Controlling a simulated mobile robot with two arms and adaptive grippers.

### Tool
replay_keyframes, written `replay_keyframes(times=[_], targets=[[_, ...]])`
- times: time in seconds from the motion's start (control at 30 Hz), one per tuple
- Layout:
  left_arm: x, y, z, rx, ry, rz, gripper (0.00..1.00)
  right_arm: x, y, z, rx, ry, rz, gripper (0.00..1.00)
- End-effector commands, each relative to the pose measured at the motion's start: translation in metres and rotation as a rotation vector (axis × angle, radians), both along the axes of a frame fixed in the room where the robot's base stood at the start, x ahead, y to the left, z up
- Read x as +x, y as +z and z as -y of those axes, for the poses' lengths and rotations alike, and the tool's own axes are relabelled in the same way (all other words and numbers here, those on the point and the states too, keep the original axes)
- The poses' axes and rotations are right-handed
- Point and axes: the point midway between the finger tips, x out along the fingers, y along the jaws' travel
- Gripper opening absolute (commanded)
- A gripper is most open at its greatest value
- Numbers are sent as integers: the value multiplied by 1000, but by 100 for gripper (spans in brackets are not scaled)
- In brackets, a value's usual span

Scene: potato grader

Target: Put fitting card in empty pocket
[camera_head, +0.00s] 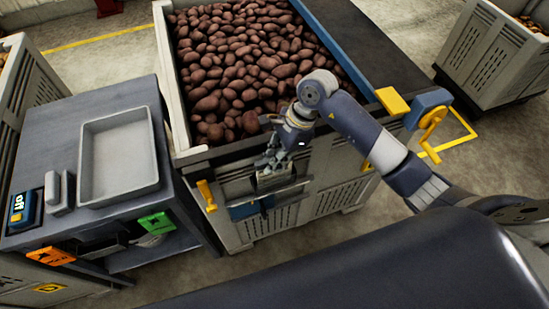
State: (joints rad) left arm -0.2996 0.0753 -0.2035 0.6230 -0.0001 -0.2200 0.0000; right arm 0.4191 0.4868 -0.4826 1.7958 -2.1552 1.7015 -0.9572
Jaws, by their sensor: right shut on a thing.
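My right gripper (272,164) is at the front wall of the potato crate, near its top edge. It is shut on a small greyish thing (277,179), partly hidden by the fingers; I cannot clearly tell whether it is a card. Just below is a blue piece (250,208) on the crate front, perhaps part of a pocket. A green card (157,223) and an orange card (50,257) show at the front edge of the workbench on the left. My left gripper is not in view.
The large crate (179,95) is full of reddish potatoes. The dark workbench (88,112) holds an empty grey tray (150,122) and a blue device (22,212). Yellow handles stick out from the crate side. Another crate (490,55) stands at the upper right.

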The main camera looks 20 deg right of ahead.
Motion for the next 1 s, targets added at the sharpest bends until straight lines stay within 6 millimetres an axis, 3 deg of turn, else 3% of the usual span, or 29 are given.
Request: replay_keyframes(times=[0.4,0.43,0.5,0.93,1.0], targets=[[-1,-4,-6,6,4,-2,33,0,-10,0,-1,1,3,0],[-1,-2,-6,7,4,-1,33,0,-8,0,0,1,3,20],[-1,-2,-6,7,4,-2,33,0,-8,0,0,0,2,33],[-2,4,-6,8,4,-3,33,0,-2,0,0,0,2,33],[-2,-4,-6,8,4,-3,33,2,4,5,-2,0,7,33]])
